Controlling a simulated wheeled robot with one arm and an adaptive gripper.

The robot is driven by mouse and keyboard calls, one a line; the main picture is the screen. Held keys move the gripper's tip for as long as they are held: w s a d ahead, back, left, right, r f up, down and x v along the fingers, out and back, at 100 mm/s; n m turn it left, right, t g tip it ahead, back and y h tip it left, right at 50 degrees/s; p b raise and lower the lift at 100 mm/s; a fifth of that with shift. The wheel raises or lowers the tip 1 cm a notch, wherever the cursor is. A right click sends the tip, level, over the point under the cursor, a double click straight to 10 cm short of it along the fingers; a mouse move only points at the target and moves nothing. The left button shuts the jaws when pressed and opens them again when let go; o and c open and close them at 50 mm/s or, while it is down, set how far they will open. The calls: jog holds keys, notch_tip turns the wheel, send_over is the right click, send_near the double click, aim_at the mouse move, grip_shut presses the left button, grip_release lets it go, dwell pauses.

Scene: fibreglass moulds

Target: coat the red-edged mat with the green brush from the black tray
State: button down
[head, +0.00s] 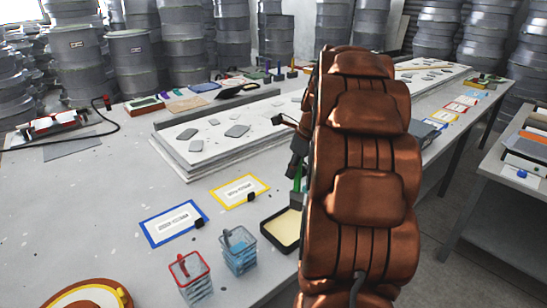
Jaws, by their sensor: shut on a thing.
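My gripper (297,160) is dark and mostly hidden behind my copper-coloured arm. It is shut on the green brush (298,179), whose handle shows as a thin green strip below the fingers. The brush's dark lower end is just above or at the far edge of the black tray (265,238); I cannot tell if they touch. The tray holds a pale cream layer, and its right side is hidden by my arm. A small red-edged mat (457,107) lies in a row of cards at the far right of the table, well away from the brush.
A blue-edged mat (174,222) and a yellow-edged mat (239,190) lie left of the tray. A red-rimmed container (191,277) and a blue container (239,250) stand in front. A long white slab (220,135) with grey pieces lies behind. The table's left side has free room.

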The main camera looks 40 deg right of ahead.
aim_at(292, 189)
jog(key=shift+w, duration=0.35)
jog(key=shift+a+f+b, duration=0.1)
jog(key=shift+f+b, duration=1.7)
jog(key=shift+f, duration=2.75)
jog(key=shift+r, duration=0.1)
jog(key=shift+r+p, duration=1.55)
jog(key=shift+r, duration=0.55)
jog(key=shift+r+p, duration=1.7)
jog(key=shift+r, duration=0.8)
